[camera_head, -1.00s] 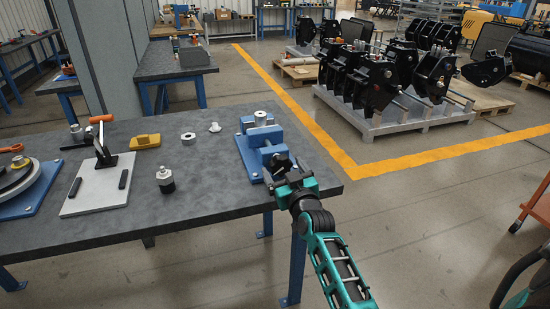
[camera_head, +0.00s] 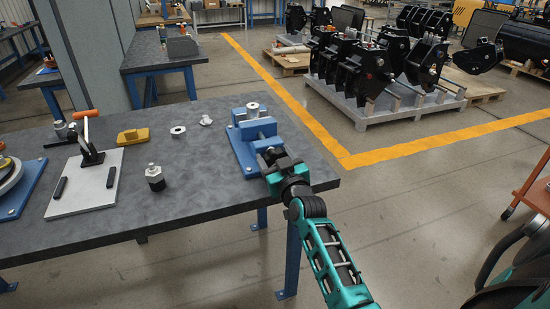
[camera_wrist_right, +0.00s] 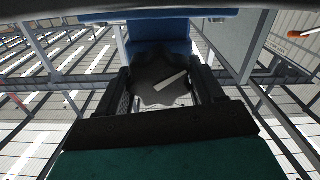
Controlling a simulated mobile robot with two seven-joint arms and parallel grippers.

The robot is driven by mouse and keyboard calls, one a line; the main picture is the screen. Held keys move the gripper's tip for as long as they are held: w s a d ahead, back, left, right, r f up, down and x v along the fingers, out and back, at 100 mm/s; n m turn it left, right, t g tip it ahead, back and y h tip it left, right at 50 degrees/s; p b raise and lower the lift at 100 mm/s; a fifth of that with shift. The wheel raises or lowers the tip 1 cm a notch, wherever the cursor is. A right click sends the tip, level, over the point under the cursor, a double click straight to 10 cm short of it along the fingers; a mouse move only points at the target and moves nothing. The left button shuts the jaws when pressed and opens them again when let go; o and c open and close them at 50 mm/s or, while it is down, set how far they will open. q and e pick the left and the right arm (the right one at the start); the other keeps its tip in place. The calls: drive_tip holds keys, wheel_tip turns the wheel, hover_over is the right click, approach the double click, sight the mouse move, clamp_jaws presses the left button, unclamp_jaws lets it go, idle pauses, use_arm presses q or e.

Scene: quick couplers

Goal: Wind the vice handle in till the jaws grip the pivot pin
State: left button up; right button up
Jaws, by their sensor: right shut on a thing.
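The blue vice (camera_head: 241,152) stands at the right end of the grey table. The pivot pin (camera_head: 252,108), a short pale metal cylinder, stands upright at its jaws; I cannot tell whether both jaws touch it. My right gripper (camera_head: 271,158) is at the vice's near end, shut on the vice handle. In the right wrist view the handle (camera_wrist_right: 160,80) is a dark, lobed knob between the two black fingers, with the blue vice (camera_wrist_right: 158,28) beyond it. In the head view the gripper mostly hides the handle. My left gripper is not in view.
On the table (camera_head: 205,185) are a black-and-silver fitting (camera_head: 155,178), a yellow block (camera_head: 132,136), a nut (camera_head: 178,132), a small flanged part (camera_head: 206,120) and a white plate with an orange-handled lever (camera_head: 87,180).

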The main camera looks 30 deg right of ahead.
drive_tip(key=shift+c, duration=0.8)
drive_tip(key=shift+r+m+p, duration=0.2)
drive_tip(key=shift+m+p, duration=0.3)
drive_tip(key=shift+m, duration=0.1)
drive_tip(key=shift+d+m+p, duration=0.1)
drive_tip(key=shift+m+p, duration=0.2)
drive_tip(key=shift+m, duration=0.4)
drive_tip(key=shift+f, duration=0.1)
drive_tip(key=o, duration=1)
drive_tip(key=shift+c, duration=0.2)
drive_tip(key=shift+f, duration=0.1)
